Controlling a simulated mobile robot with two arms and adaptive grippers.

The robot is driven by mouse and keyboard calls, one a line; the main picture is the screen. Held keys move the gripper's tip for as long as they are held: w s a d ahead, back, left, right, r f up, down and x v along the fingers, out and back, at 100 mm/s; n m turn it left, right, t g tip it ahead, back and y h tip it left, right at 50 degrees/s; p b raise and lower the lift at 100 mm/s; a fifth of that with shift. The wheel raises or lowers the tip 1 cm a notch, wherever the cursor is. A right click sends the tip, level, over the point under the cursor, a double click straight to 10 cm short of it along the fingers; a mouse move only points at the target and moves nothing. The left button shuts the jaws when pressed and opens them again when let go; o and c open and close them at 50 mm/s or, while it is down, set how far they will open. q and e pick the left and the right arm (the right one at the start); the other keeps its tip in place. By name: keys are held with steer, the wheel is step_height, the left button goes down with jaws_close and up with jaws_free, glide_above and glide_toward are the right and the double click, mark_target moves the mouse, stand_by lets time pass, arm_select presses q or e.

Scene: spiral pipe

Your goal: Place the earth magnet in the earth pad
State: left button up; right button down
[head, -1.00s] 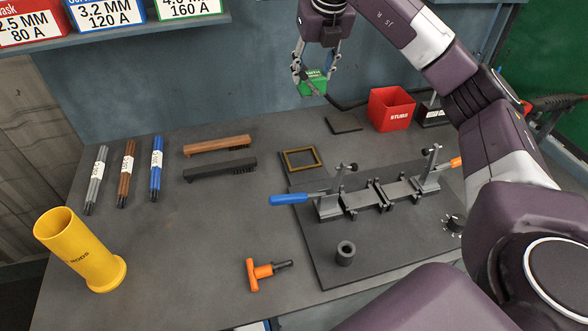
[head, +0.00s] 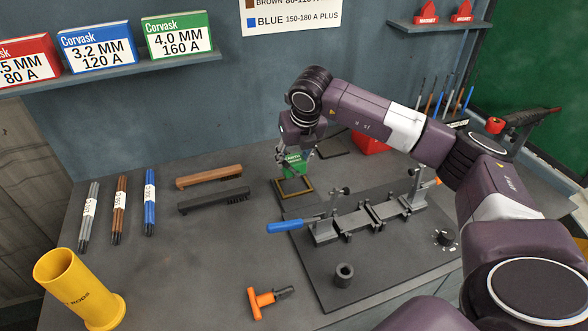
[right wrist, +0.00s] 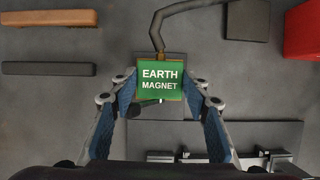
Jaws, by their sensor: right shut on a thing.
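The earth magnet (head: 294,163) is a green block; its label reads "EARTH MAGNET" in the right wrist view (right wrist: 160,82). A dark cable runs from it. My right gripper (head: 295,155) is shut on the earth magnet, with one finger on each side of it in the right wrist view (right wrist: 160,95). The earth pad, a brass-coloured square frame (head: 293,192) on the table, lies under the magnet in the head view. The magnet hides the frame's far part. I cannot tell whether the magnet touches the pad. My left gripper is not in view.
A clamp fixture with a blue handle (head: 292,226) stands on a dark plate right of the pad. Two brushes (head: 210,177) lie to the left. A red bin (head: 370,144) stands behind, partly hidden by my arm. An orange-handled tool (head: 262,301) lies in front.

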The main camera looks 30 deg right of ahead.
mark_target(294, 171)
step_height(294, 171, down, 5)
steer(key=shift+w+r+p, duration=0.1)
steer(key=shift+p, duration=0.4)
steer(key=shift+f, duration=0.2)
steer(key=shift+f+b, duration=0.15)
steer(key=shift+b, duration=0.15)
steer(key=c, duration=1.1)
jaws_free()
steer(key=shift+r, duration=0.35)
steer(key=b+v, duration=0.1)
steer(key=v, duration=1)
steer(key=shift+s+r+b, duration=0.3)
steer(key=shift+b, duration=0.05)
